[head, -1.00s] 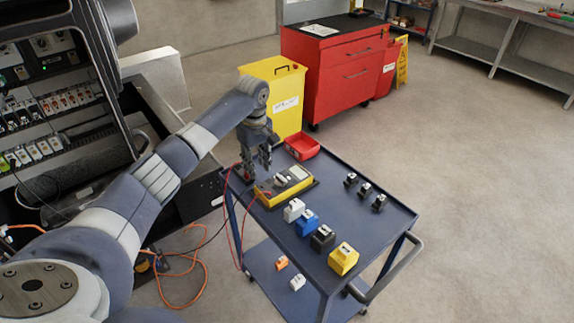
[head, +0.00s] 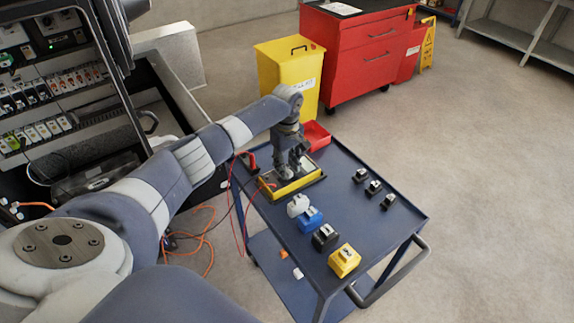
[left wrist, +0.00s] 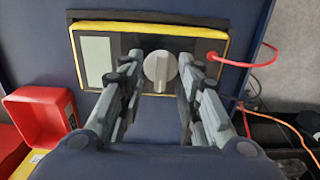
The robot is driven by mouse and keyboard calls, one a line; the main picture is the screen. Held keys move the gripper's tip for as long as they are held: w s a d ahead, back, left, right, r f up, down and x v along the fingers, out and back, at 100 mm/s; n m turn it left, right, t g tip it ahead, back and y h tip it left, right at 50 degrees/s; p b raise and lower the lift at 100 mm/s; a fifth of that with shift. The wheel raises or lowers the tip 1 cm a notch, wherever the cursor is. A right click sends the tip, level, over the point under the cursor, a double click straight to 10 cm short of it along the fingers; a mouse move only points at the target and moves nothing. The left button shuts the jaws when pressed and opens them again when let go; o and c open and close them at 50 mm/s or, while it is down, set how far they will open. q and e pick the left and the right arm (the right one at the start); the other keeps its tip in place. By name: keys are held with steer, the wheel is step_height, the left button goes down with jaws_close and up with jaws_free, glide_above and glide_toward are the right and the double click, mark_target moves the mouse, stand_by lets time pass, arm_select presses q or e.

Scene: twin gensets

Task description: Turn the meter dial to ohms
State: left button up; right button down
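The yellow meter (head: 290,189) lies on the blue cart top. In the left wrist view the meter (left wrist: 104,92) shows a pale display (left wrist: 97,60) at left and a grey round dial (left wrist: 160,67) with a raised grip bar in the middle. My left gripper (head: 294,168) is over the meter, pointing down. In the left wrist view its fingers (left wrist: 160,73) are spread, one on each side of the dial. I cannot tell whether they touch it. The dial's markings are too small to read or hidden. My right gripper is not in view.
A red lead (left wrist: 245,64) leaves the meter's right side in the wrist view. On the cart (head: 362,214) stand white, blue, black (head: 325,238) and yellow (head: 344,261) blocks, small black parts (head: 374,187) and a red bin (head: 316,136). An open panel (head: 60,90) is at left.

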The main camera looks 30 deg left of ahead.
arm_select(q)
steer(key=shift+f, duration=0.4)
steer(key=shift+c, duration=0.6)
steer(key=c, duration=0.5)
jaws_close()
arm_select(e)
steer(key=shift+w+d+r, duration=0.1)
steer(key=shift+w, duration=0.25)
